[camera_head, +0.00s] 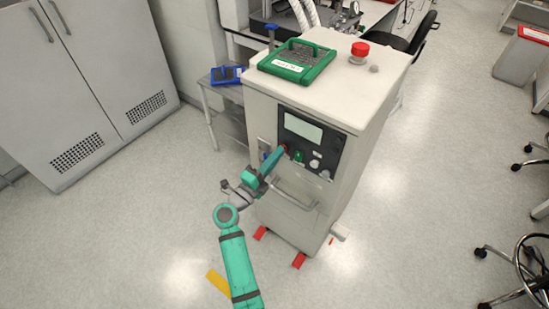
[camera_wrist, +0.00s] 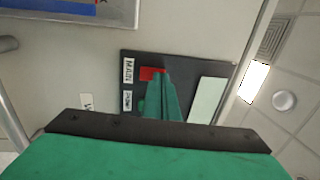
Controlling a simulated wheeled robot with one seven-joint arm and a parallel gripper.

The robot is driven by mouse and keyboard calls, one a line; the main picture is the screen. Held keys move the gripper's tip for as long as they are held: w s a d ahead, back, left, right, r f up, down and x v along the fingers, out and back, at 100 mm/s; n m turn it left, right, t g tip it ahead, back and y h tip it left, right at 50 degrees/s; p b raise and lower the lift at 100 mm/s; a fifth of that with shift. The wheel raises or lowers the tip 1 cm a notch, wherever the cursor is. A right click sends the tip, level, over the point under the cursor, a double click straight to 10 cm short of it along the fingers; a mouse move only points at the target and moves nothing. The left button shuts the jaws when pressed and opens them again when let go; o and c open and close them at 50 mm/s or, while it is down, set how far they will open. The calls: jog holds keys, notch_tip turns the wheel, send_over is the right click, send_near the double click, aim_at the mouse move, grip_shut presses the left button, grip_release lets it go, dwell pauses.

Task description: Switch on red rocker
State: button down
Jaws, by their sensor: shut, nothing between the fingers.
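The red rocker (camera_wrist: 152,73) is on the dark control panel (camera_wrist: 192,66), beside a "MAIN" label (camera_wrist: 128,71) in the wrist view. My gripper (camera_wrist: 160,82) is shut and empty, with its green fingertips right at the rocker, covering part of it. I cannot tell whether they touch it or whether the rocker is pressed. In the head view my gripper (camera_head: 283,150) reaches to the left side of the panel (camera_head: 313,143); a bit of red shows at its tip.
The panel is on a white cabinet (camera_head: 345,100) with a front handle (camera_head: 295,193) below. A green-framed tray (camera_head: 297,62) and a red button (camera_head: 359,50) are on top. A small side table with a blue item (camera_head: 227,75) stands left.

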jog(key=shift+w+r, duration=0.2)
jog(key=shift+r, duration=0.05)
jog(key=s+a+r, duration=0.2)
jog(key=s+a, duration=0.6)
jog(key=s, duration=0.3)
dwell(0.6)
jog(key=shift+s+r, duration=0.1)
jog(key=shift+s, duration=0.05)
